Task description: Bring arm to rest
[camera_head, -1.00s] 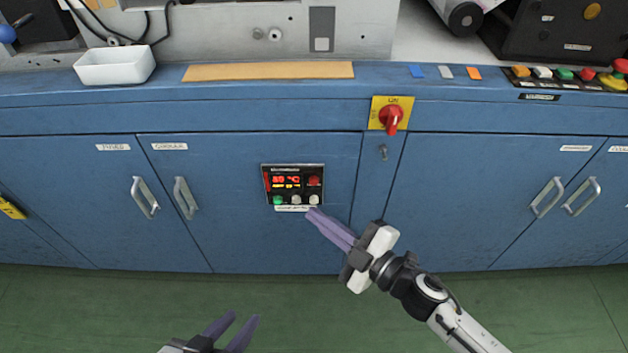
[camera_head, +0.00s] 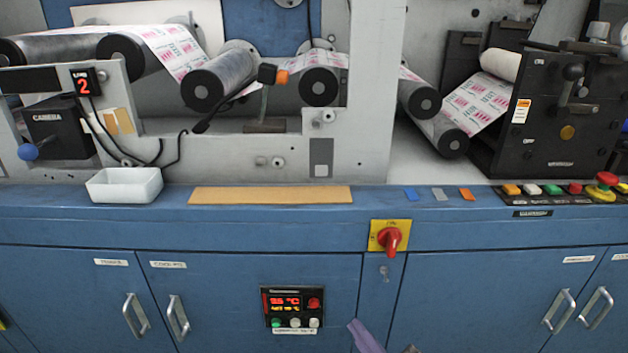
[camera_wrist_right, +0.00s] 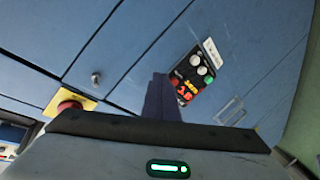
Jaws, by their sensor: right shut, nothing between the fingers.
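My right gripper (camera_head: 364,337) shows only its purple fingertips at the bottom edge of the head view, in front of the blue cabinet (camera_head: 460,290). Its fingers are together with nothing between them. In the right wrist view the dark shut fingers (camera_wrist_right: 161,98) point toward the cabinet, beside the temperature controller. The controller panel (camera_head: 292,307) has a lit red display and small buttons; it also shows in the right wrist view (camera_wrist_right: 193,78). The fingers look apart from the panel, though the exact gap cannot be told. My left gripper is outside both current views.
A red rotary switch (camera_head: 390,238) on a yellow plate sits right of the controller. Cabinet door handles (camera_head: 178,318) stick out. A white tray (camera_head: 124,185), a tan board (camera_head: 270,195) and a push-button row (camera_head: 560,190) lie along the ledge. Printed-web rollers (camera_head: 203,90) stand behind.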

